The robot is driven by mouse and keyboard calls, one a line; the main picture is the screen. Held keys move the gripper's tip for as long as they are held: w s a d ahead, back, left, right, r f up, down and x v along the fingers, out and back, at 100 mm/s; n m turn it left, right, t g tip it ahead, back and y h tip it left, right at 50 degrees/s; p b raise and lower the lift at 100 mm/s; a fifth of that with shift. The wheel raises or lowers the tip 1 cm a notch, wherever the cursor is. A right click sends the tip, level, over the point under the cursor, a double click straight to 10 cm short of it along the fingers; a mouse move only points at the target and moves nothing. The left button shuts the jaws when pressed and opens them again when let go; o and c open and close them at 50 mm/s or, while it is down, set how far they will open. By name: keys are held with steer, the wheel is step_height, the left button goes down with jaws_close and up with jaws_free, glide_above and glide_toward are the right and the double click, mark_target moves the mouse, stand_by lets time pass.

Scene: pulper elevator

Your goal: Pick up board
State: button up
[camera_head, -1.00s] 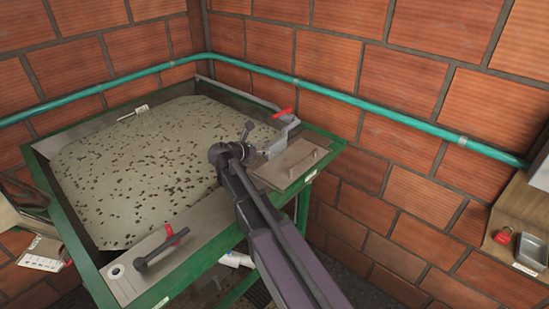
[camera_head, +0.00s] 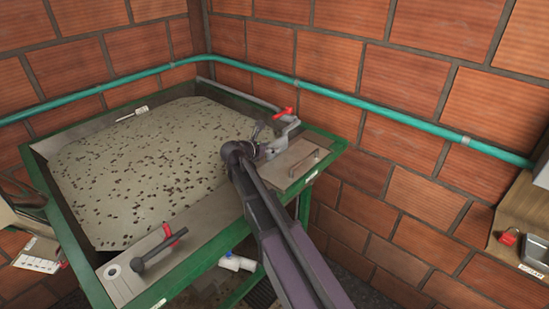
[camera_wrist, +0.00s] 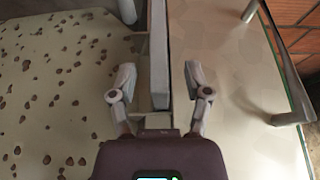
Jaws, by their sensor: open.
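In the wrist view a narrow grey board (camera_wrist: 160,50) stands on edge, running away between the two fingers of my gripper (camera_wrist: 158,80). The fingers are open, one on each side of the board, with a visible gap on both sides. In the head view my gripper (camera_head: 262,140) is at the right edge of the speckled tank, beside the steel plate. The board is mostly hidden there behind my gripper and the grey metal fitting.
A green-framed tank (camera_head: 130,160) full of speckled grey pulp lies to the left. A steel plate with a handle (camera_head: 303,162) is at right. A red-handled lever (camera_head: 284,111) stands close behind my gripper. Another lever (camera_head: 160,248) is at the front. Brick walls with a green pipe (camera_head: 400,110) close the back.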

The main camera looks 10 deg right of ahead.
steer(key=shift+w+d+f, duration=0.25)
steer(key=shift+w+d, duration=0.1)
steer(key=shift+d, duration=0.2)
jaws_close()
